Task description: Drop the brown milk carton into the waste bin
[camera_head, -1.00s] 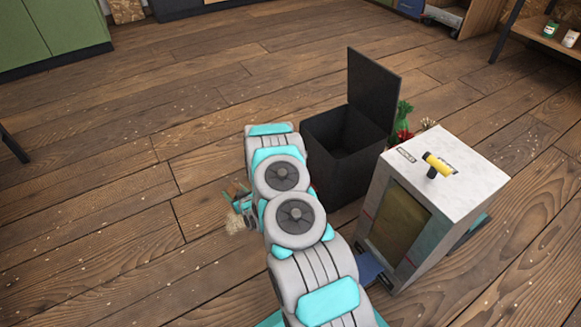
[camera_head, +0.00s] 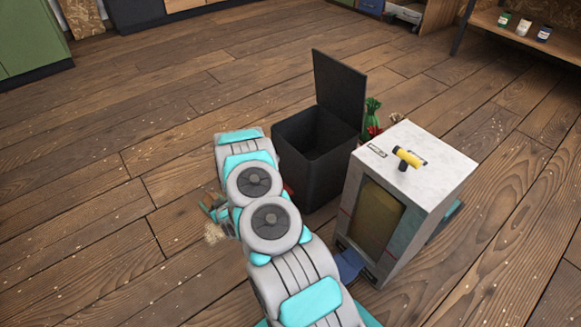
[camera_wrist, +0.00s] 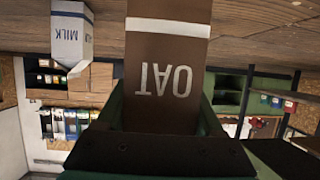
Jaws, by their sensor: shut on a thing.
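The brown carton marked OAT (camera_wrist: 168,55) fills the upper middle of the wrist view, its lettering upside down. My gripper (camera_wrist: 165,125) is shut on it. In the head view my arm hides most of the gripper; only small parts show at the arm's left side, and I cannot make out the carton clearly there. The black waste bin (camera_head: 318,178) stands on the floor just right of my arm, with its lid (camera_head: 340,90) raised and its mouth open. The carton is apart from the bin.
A white MILK carton (camera_wrist: 72,32) shows in the wrist view. The floor (camera_head: 90,200) on the left is clear.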

